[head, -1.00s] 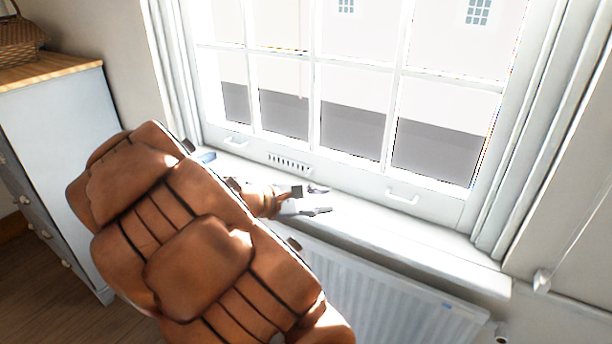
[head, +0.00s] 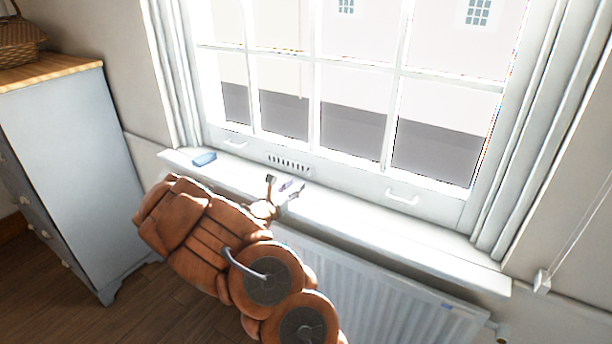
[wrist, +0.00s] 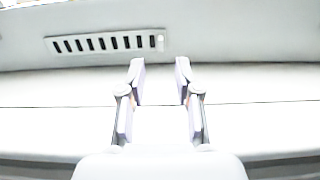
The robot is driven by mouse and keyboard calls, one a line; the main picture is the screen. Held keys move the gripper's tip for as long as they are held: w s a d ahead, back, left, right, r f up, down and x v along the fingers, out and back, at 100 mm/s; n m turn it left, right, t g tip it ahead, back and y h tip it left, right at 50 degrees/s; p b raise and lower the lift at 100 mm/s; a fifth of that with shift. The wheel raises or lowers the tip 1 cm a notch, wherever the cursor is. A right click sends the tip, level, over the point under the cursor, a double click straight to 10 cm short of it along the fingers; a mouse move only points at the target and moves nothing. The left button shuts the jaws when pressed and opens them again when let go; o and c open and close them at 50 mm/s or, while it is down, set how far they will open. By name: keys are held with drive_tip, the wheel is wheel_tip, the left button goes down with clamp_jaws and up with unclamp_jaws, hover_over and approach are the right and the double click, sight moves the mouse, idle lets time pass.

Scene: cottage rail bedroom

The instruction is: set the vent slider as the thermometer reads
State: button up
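The vent (head: 289,163) is a row of dark slots low in the white window frame. In the wrist view the vent (wrist: 108,43) lies ahead and to the left, with a small pale knob, likely the slider (wrist: 160,42), at its right end. My gripper (wrist: 159,66) is open and empty, its two fingers apart, over the sill and short of the vent. In the head view my gripper (head: 287,184) is just below the vent. I cannot make out a thermometer; a small blue object (head: 204,159) lies on the sill at left, its face unreadable.
The white sill (head: 400,233) runs under the window, mostly clear. A radiator (head: 400,296) stands below it. Window handles (head: 402,197) stick out of the lower frame. A grey-blue dresser (head: 70,150) with a basket (head: 22,42) stands at left.

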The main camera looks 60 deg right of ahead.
sight(308, 173)
drive_tip(key=shift+w+d+p, duration=0.1)
drive_tip(key=shift+d+p, duration=0.9)
drive_tip(key=shift+d, duration=2.65)
clamp_jaws()
